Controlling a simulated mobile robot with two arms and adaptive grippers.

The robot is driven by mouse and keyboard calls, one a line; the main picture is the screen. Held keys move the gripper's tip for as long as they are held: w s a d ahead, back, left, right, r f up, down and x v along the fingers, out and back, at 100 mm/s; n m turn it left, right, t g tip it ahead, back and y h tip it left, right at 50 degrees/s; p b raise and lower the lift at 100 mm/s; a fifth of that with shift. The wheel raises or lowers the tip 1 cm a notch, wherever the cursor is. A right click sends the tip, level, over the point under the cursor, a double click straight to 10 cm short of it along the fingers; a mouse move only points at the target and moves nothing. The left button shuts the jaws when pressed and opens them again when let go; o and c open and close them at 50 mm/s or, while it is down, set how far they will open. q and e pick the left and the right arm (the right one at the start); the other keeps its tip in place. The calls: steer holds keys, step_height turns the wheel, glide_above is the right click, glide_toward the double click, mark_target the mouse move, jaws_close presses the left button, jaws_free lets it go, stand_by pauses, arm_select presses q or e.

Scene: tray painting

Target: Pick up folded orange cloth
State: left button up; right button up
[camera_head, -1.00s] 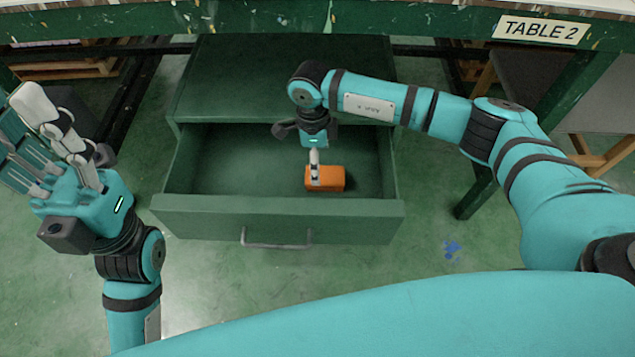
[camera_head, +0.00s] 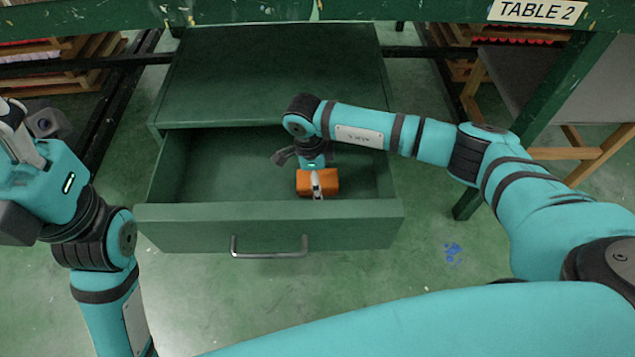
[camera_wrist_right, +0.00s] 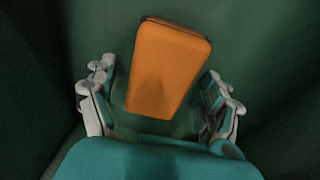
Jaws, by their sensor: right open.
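The folded orange cloth (camera_head: 328,181) is a small block inside the open green drawer (camera_head: 215,213). My right gripper (camera_head: 316,188) reaches down into the drawer at the cloth, and one of its fingers shows in front of it. In the right wrist view the cloth (camera_wrist_right: 168,70) lies between the two open fingers (camera_wrist_right: 160,105), with a gap on each side. Its far part extends beyond the fingertips. My left gripper (camera_head: 20,140) is at the left edge of the head view, away from the drawer, with its fingertips partly cut off.
The drawer belongs to a green cabinet (camera_head: 275,80) below the table (camera_head: 400,12) marked TABLE 2. The drawer's front panel has a metal handle (camera_head: 270,250). Its walls stand around my right gripper. The rest of its floor looks empty.

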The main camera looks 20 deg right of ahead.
steer(key=c, duration=1.2)
steer(key=shift+r, duration=0.1)
